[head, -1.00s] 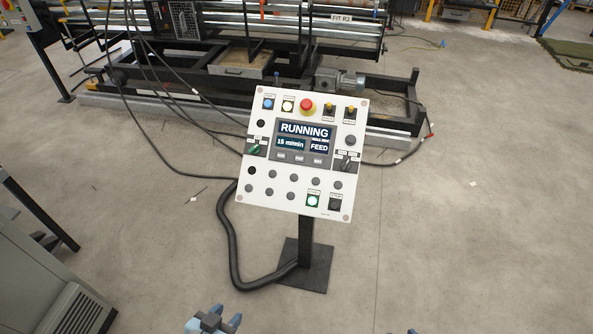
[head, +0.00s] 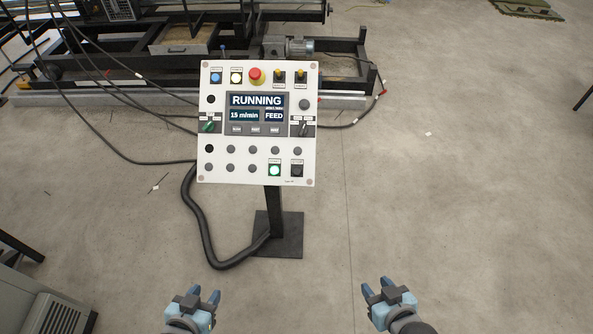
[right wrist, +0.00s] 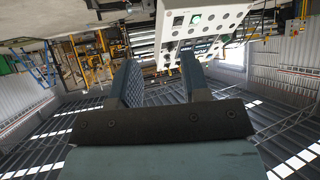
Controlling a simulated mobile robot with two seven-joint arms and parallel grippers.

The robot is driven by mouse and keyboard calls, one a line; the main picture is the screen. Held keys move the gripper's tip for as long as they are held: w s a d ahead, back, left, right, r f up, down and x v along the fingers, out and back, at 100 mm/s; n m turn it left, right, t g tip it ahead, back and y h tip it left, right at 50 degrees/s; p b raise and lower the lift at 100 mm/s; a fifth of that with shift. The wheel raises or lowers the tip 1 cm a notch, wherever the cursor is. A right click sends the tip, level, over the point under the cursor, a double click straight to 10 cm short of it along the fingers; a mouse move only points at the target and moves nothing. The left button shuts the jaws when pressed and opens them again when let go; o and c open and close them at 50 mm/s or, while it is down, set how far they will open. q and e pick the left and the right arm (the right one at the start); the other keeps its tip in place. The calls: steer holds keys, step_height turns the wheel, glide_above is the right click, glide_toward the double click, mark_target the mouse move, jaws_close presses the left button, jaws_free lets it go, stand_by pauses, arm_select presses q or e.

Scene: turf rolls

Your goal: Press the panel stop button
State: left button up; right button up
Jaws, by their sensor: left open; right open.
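The white control panel (head: 214,128) stands tilted on a dark post and its screen reads RUNNING, 15 m/min and FEED. A dark square button (head: 297,170) is at its lower right, beside a lit green button (head: 275,170); their small labels are too small to read. A red mushroom button (head: 257,76) on yellow is at the top. My left gripper (head: 203,294) and right gripper (head: 375,288) are open and empty, low in the head view, apart from the panel. The right wrist view shows the panel (right wrist: 218,14) upside down beyond the open fingers.
The post's dark base plate (head: 288,240) stands on bare concrete, with a thick black hose (head: 196,232) looping to its left. A machine frame (head: 345,86) with cables lies behind the panel. A grey cabinet (head: 40,308) is at the lower left.

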jaws_close()
stand_by(1.8)
